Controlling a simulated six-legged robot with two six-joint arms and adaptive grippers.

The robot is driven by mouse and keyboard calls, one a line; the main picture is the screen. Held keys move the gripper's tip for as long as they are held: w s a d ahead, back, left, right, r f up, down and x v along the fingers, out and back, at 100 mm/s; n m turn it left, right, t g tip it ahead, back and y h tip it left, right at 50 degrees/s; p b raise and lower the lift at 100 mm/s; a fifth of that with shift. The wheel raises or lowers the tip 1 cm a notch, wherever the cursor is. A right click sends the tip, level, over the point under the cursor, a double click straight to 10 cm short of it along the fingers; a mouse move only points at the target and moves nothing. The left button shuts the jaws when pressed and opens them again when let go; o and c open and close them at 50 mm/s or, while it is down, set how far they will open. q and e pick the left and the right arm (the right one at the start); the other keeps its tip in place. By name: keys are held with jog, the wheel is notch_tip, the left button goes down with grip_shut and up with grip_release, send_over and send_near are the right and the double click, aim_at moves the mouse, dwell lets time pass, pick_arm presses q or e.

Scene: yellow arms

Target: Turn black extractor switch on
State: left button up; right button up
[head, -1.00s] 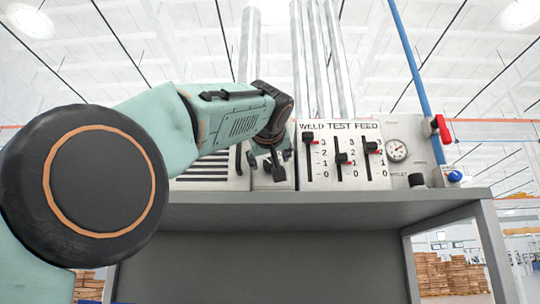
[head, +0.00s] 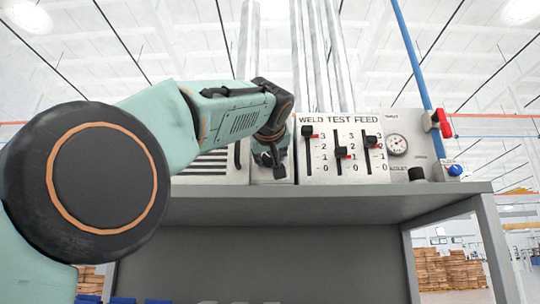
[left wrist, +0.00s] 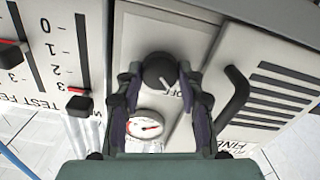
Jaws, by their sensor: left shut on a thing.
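The black extractor switch (left wrist: 159,71) is a round knob on a pale panel in the left wrist view. A white line on it points toward the printed OFF mark. My left gripper (left wrist: 160,80) has its two fingers on either side of the knob and is shut on it. In the head view my left gripper (head: 268,160) is at the panel left of the sliders and hides the knob. My right gripper is in neither view.
The weld, test and feed slider panel (head: 341,173) stands just right of my gripper, with a gauge (head: 397,145) beyond it. A black handle (left wrist: 233,102) and a slotted vent (left wrist: 280,95) are on the other side. The grey bench (head: 320,205) lies below.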

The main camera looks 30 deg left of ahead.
pick_arm(q)
jog(key=shift+s+r+m, duration=0.1)
jog(key=shift+r+m, duration=0.15)
jog(key=shift+m, duration=0.05)
jog(key=m, duration=0.2)
jog(key=m+p, duration=0.1)
jog(key=m, duration=0.1)
jog(key=shift+d+r, duration=0.15)
jog(key=shift+r, duration=0.05)
jog(key=m+p, duration=0.2)
jog(key=m, duration=0.6)
jog(key=shift+m, duration=0.3)
jog(key=shift+d+f+m, duration=0.1)
jog(key=shift+f+m, duration=0.05)
jog(key=shift+m, duration=1)
jog(key=shift+f+m, duration=0.1)
jog(key=shift+m, duration=1.05)
jog(key=shift+f, duration=0.1)
